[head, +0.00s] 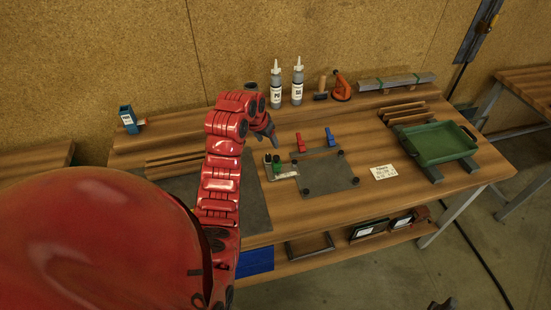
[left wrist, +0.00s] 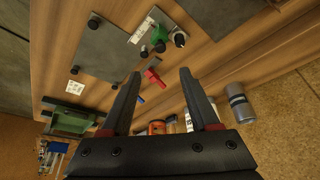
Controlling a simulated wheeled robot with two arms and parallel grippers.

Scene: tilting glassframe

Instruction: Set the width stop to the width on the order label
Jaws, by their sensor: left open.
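The width stop appears to be the green block with black knobs (head: 278,168) on a pale metal strip at the left of a dark jig plate (head: 325,180). The left wrist view shows the green block too (left wrist: 158,33). The order label (head: 383,172) is a white card right of the plate; its writing is too small to read. My left gripper (head: 268,132) is open and empty above the bench, behind the green block. In the left wrist view its fingers (left wrist: 160,73) are apart, with a red clamp (left wrist: 152,77) beyond them. A dark tip (head: 441,304) at the bottom edge may be my right gripper.
Red (head: 300,143) and blue (head: 330,137) clamps stand at the plate's back edge. Two bottles (head: 297,86), an orange tool (head: 341,88) and metal bars (head: 397,82) line the back. A green tray (head: 441,145) and wood strips (head: 403,112) lie right. Bare bench surrounds the label.

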